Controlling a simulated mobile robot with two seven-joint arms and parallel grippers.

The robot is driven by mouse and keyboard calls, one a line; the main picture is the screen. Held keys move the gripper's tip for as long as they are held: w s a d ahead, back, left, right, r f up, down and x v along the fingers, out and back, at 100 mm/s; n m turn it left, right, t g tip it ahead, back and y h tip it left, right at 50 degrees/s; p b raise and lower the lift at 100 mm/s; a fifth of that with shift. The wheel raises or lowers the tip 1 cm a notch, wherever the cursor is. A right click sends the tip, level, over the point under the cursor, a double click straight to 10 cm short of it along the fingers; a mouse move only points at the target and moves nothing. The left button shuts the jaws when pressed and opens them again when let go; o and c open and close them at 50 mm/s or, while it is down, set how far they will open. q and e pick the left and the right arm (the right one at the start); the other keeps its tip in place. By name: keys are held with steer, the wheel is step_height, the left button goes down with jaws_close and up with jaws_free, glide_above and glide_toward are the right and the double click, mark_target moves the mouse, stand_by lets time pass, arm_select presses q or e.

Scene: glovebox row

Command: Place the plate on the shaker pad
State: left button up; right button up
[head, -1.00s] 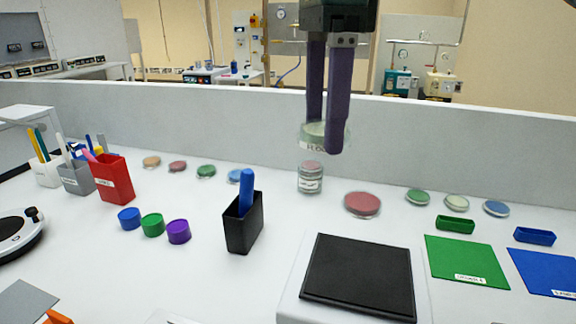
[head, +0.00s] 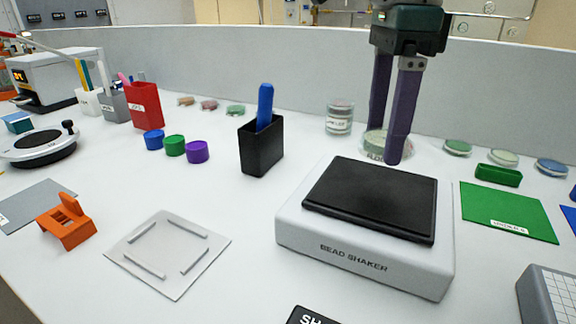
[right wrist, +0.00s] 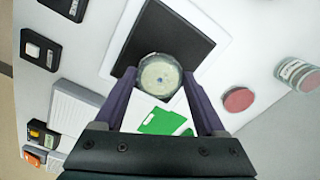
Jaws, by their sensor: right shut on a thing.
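The plate is a round, clear, shallow dish with pale greenish contents and a label. It shows in the head view (head: 373,146) and in the right wrist view (right wrist: 160,78). My right gripper (head: 388,153) is shut on it, with a purple finger on each side of the dish. The shaker pad (head: 372,196) is the black square top of the white bead shaker (head: 365,258). In the head view the plate is just behind the pad's back edge; its exact height is hard to tell. My left gripper is out of view.
A black holder (head: 261,147) with a blue item stands left of the shaker. Green (head: 457,148), pale (head: 503,158) and blue dishes (head: 552,167) lie right. The pad's surface is bare.

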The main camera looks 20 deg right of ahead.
mark_target(374, 188)
step_height(374, 188, down, 5)
steer(key=b, duration=0.3)
steer(key=shift+f+b, duration=0.2)
steer(key=shift+b, duration=0.1)
steer(key=shift+r, duration=0.2)
steer(key=shift+f, duration=0.2)
steer(key=o, duration=1.3)
